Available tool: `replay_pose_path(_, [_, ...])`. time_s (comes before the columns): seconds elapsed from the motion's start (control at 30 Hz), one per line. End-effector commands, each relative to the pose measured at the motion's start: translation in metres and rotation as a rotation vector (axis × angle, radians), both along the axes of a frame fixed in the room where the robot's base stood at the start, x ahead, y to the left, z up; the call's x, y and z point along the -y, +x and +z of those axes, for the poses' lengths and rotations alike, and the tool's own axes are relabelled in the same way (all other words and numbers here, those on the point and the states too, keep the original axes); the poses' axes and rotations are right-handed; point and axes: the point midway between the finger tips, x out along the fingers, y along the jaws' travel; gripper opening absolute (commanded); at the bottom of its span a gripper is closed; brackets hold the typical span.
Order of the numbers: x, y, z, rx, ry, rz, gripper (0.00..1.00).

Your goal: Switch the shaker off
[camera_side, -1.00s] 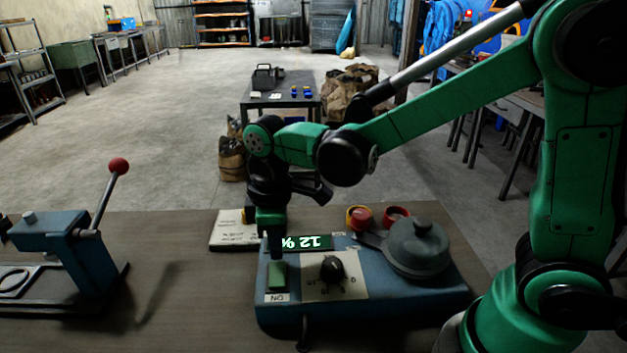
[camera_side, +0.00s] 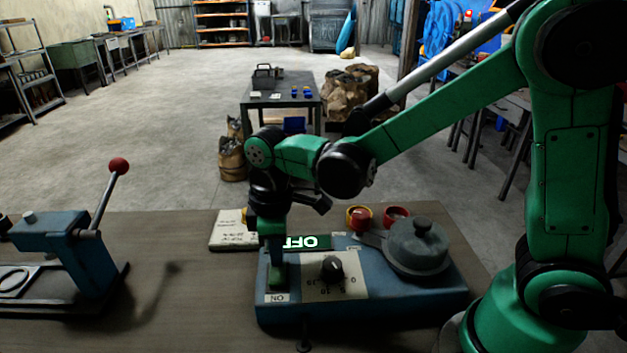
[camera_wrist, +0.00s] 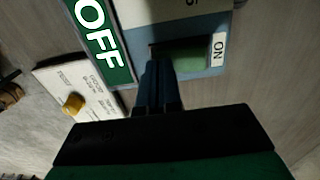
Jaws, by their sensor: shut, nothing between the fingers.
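The shaker's blue control box (camera_side: 400,300) stands on the bench. Its display (camera_side: 312,241) reads OFF; the display (camera_wrist: 98,35) reads OFF in the wrist view too. The green rocker switch (camera_side: 278,277) sits by the label ON at the box's left end; it also shows in the wrist view (camera_wrist: 190,60). My gripper (camera_side: 277,262) points down over the switch, its fingers shut and empty. In the wrist view the fingertips (camera_wrist: 157,65) are at the switch's edge, seemingly touching it. The exact contact is partly hidden.
A lever press (camera_side: 85,245) stands left, with bare bench between.

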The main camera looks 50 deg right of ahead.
Motion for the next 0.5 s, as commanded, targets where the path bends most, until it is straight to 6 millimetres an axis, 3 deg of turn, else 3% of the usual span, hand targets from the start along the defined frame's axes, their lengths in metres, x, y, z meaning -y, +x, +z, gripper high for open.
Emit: replay_pose_path(0.5, [0.000,0.000,0.052,0.000,0.000,0.000,0.00])
